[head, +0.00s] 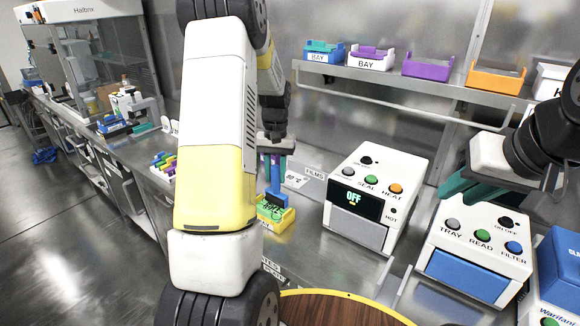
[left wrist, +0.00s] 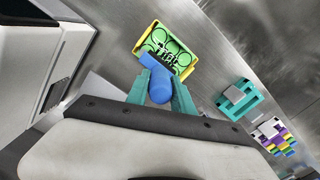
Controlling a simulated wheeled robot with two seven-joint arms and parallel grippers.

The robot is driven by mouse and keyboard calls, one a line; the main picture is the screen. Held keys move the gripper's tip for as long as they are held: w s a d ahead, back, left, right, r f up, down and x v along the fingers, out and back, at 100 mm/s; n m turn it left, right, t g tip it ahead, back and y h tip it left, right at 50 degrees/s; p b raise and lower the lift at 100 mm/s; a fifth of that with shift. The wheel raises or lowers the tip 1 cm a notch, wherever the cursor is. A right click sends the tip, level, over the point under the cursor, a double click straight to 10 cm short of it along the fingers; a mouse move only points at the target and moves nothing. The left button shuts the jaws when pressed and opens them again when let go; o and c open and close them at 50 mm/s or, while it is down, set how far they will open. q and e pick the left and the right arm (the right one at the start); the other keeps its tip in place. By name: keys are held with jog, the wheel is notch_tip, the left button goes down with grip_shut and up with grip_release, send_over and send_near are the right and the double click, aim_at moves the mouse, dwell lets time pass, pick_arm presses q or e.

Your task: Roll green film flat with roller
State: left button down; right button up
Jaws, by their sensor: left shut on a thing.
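The blue roller (left wrist: 160,88) is between the teal fingers of my left gripper (left wrist: 158,92), which is shut on its handle. In the head view my left gripper (head: 275,160) points down, with the roller (head: 275,187) at the yellow plate (head: 262,224). The green film (left wrist: 178,45) lies on the yellow plate (left wrist: 192,66) in the left wrist view. The roller's head overlaps the near part of the film; I cannot tell whether it touches. My right gripper (head: 462,190) shows teal fingers above the right-hand machine; their opening is unclear.
The white sealer (head: 375,200), its display reading OFF, stands right of the plate. A white reader machine (head: 475,250) is farther right. A teal holder (left wrist: 238,100) and a coloured rack (left wrist: 274,136) sit on the bench. A round wooden top (head: 335,310) is in front.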

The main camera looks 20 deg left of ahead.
pick_arm(q)
jog(key=shift+w+d, duration=0.1)
jog(key=shift+w, duration=0.05)
dwell(0.5)
jog(key=shift+s+a+r, duration=0.1)
jog(key=shift+s+a, duration=0.15)
jog(key=shift+s, duration=0.35)
jog(key=shift+s+a, duration=0.2)
jog(key=shift+s, duration=0.6)
